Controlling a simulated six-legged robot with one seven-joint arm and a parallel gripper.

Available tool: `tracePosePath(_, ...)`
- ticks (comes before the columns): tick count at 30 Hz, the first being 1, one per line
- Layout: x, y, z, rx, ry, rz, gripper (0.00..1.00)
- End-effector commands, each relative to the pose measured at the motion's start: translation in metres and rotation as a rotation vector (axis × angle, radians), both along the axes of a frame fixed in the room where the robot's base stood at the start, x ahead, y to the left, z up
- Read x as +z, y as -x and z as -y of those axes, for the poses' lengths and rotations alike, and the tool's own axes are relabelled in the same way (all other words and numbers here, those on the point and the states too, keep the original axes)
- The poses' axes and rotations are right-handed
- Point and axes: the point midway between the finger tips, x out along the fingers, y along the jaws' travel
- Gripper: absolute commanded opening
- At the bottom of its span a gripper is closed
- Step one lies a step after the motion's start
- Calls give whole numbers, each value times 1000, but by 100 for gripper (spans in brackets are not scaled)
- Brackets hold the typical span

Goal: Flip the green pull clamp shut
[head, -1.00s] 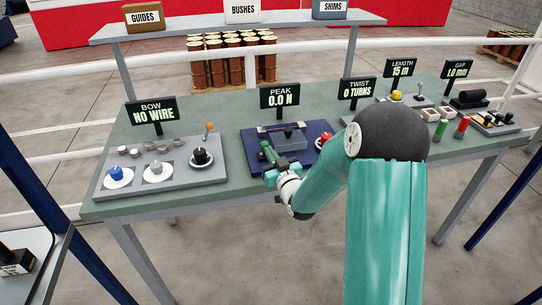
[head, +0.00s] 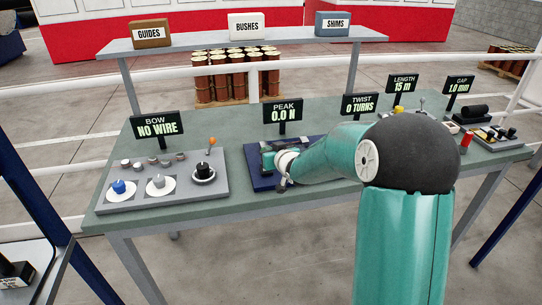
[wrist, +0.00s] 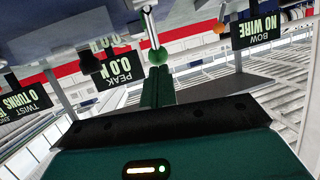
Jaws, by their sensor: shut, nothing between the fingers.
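The green pull clamp shows in the wrist view as a pale metal lever with a green ball knob (wrist: 157,56) at its end. My gripper (wrist: 157,77) is shut and empty. Its fingertips are right at the knob, touching or almost touching it. In the head view my gripper (head: 272,156) is over the dark blue pull fixture (head: 262,182), under the PEAK sign. My wrist and forearm hide most of the fixture there, and I cannot make out the clamp's lever or its tilt in that view.
The PEAK sign (head: 283,113) reads 0.0 N and stands behind the fixture. To the left is a grey board (head: 205,190) with knobs, dials and an orange-tipped lever. The TWIST sign (head: 359,105) stands to the right. Bare green bench top (head: 225,130) lies between stations.

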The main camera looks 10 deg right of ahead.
Motion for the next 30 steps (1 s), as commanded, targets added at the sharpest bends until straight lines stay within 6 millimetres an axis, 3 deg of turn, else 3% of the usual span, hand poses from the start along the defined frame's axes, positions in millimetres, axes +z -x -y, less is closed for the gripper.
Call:
tracePosePath(11,2,-11,0,1,0,2,0)
tracePosePath(30,1,-11,-2,2,0,-3,0)
